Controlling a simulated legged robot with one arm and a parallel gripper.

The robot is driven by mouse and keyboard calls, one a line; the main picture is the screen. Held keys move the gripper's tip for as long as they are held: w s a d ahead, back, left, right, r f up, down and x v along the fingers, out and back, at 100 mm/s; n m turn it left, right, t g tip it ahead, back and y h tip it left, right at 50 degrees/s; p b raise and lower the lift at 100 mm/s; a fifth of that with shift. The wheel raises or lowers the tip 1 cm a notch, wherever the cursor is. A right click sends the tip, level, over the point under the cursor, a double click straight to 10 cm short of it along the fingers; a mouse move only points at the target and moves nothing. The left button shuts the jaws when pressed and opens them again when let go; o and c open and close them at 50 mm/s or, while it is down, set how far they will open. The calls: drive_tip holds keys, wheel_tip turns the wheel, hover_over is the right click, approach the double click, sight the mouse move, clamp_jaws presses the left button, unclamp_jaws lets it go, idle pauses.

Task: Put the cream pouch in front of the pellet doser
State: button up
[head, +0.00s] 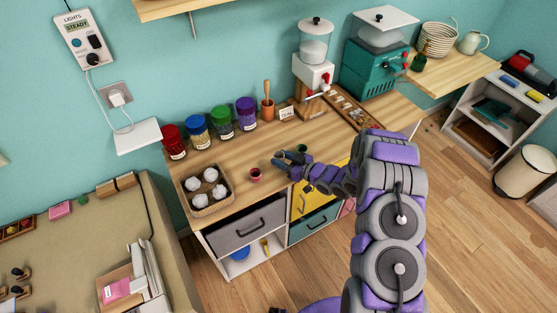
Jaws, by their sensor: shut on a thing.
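My gripper (283,160) is over the front part of the wooden counter (230,155), to the right of a small red cup (256,174). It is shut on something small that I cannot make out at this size. I cannot pick out a cream pouch with certainty. A red and white machine with a clear hopper (314,72) stands at the back of the counter. A teal machine with a white hopper (372,66) stands to its right. I cannot tell for sure which one is the pellet doser.
A tray (208,207) of several white lumps lies at the counter's left end. Red (173,143), blue (198,132), green and purple jars line the back. A mortar with a pestle (267,106) and a small card (287,114) stand right of them.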

sight(278, 157)
drive_tip(key=shift+w+a+f, duration=0.1)
drive_tip(key=shift+w+a, duration=0.2)
drive_tip(key=shift+w, duration=0.25)
drive_tip(key=shift+w+a+f, duration=0.1)
drive_tip(key=shift+w+a, duration=0.15)
drive_tip(key=shift+w, duration=0.3)
drive_tip(key=shift+w+a+f+b, duration=0.15)
drive_tip(key=shift+f+b, duration=0.2)
drive_tip(key=shift+f, duration=0.2)
drive_tip(key=shift+w+a+f+b, duration=0.15)
drive_tip(key=shift+f+b, duration=0.15)
drive_tip(key=shift+f, duration=0.2)
drive_tip(key=shift+d+f, duration=0.1)
drive_tip(key=shift+f, duration=0.35)
drive_tip(key=shift+w+f, duration=0.1)
drive_tip(key=shift+f, duration=0.05)
drive_tip(key=o, duration=1)
drive_tip(key=shift+f, duration=0.1)
